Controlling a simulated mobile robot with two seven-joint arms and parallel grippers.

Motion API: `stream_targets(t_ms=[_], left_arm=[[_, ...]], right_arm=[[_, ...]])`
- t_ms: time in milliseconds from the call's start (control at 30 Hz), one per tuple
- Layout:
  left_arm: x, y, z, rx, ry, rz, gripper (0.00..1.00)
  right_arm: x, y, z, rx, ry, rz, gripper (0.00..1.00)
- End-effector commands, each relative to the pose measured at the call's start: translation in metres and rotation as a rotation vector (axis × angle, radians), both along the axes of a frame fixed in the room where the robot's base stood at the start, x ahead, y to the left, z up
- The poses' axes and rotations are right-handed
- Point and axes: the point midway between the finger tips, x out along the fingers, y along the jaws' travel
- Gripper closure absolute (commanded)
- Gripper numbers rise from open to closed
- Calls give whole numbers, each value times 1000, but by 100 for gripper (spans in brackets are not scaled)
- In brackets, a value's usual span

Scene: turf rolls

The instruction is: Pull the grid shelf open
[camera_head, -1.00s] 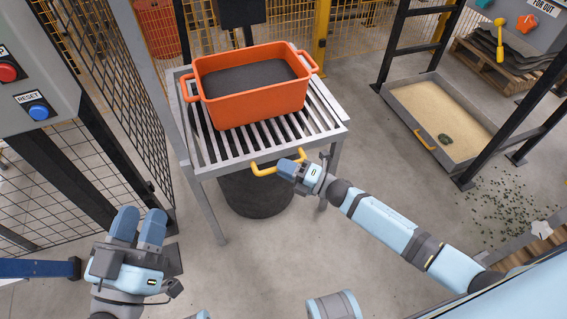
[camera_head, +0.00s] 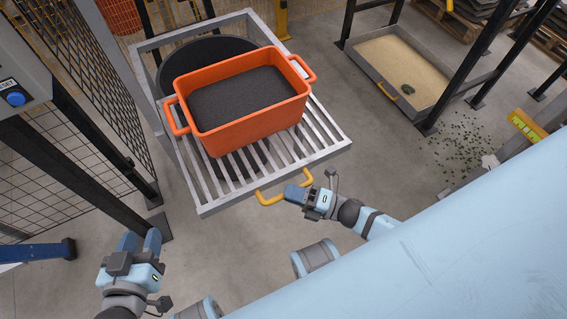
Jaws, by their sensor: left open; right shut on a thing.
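The grid shelf (camera_head: 202,185) is a grey slatted rack slid out from its metal frame. An orange bin (camera_head: 240,128) holding dark granular material stands on its slats. A yellow handle (camera_head: 268,200) is fixed to the shelf's front edge. My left gripper (camera_head: 140,243) is open and empty at the lower left, apart from the shelf.
A round black drum (camera_head: 165,75) shows behind the bin inside the frame. A black mesh fence (camera_head: 85,90) stands at left. A sand tray (camera_head: 400,65) lies at upper right, with green bits scattered on the floor near it. The floor before the shelf is clear.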

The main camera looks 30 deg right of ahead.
Motion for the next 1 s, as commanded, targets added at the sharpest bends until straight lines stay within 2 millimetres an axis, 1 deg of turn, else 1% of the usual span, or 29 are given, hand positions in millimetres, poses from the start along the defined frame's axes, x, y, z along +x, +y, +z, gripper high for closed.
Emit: stream_targets(t_ms=[33,200,600,633,733,1000], left_arm=[[-1,1,-1,6,10,1,57],[-2,3,-5,16,28,4,57],[-2,3,-6,18,30,4,57],[-2,3,-6,18,30,4,57],[-2,3,-6,18,30,4,57],[-2,4,-6,18,30,5,57]], right_arm=[[-5,0,1,1,2,-1,100],[-15,-1,0,-1,1,-1,100],[-17,-1,0,0,0,-1,100],[-17,-1,0,0,0,-1,81],[-17,-1,0,0,0,-1,58],[-16,-1,0,0,0,-1,58]])
